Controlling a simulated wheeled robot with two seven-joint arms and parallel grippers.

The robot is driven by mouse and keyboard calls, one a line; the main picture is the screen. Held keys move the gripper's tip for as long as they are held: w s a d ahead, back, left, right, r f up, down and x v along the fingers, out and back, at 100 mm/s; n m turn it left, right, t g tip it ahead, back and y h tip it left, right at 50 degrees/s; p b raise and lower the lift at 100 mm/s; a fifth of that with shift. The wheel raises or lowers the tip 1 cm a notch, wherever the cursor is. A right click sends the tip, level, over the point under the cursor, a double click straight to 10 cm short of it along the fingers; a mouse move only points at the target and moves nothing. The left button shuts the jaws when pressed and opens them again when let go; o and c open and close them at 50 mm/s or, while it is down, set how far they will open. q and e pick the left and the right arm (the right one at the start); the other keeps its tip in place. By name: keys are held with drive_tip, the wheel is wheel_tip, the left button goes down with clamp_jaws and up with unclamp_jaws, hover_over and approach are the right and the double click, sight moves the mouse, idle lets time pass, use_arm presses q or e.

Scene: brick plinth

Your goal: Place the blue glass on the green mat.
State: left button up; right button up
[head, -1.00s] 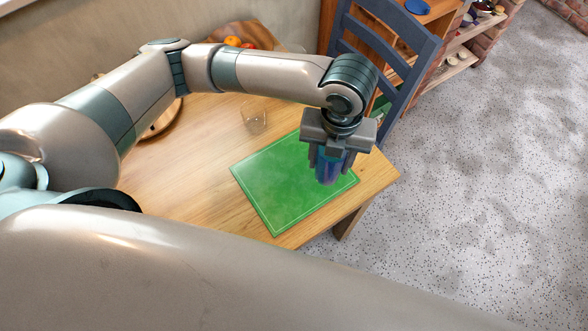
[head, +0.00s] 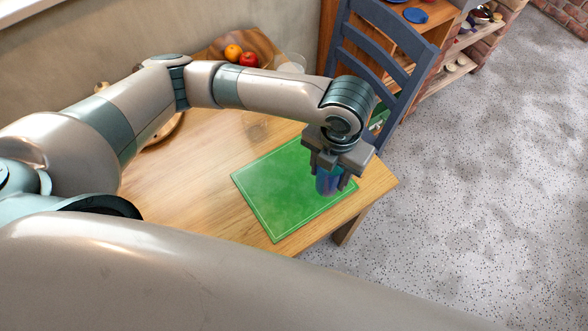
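The green mat (head: 277,196) lies flat on the wooden table, near its right front corner. The blue glass (head: 327,182) is between the fingers of my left gripper (head: 331,172), over the right part of the mat. The gripper points down and its fingers are shut on the glass, hiding part of it. I cannot tell whether the glass's base touches the mat. My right gripper is not in the head view; only a large pale arm link crosses the bottom.
The wooden table (head: 190,190) has free room left of the mat. An orange (head: 233,52) and a red apple (head: 249,59) lie at the back. A blue chair (head: 403,95) stands close to the table's far right edge.

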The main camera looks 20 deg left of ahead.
use_arm(q)
drive_tip(key=w+a+f+p, duration=0.2)
drive_tip(key=a+f, duration=0.3)
drive_tip(key=a, duration=0.4)
drive_tip(key=shift+w+a+f+p, duration=0.15)
drive_tip(key=shift+w+f+p, duration=0.25)
drive_tip(key=shift+w, duration=0.25)
drive_tip(key=shift+f+p, duration=0.8)
drive_tip(key=shift+f, duration=1.2)
drive_tip(key=shift+f, duration=0.2)
drive_tip(key=o, duration=1.2)
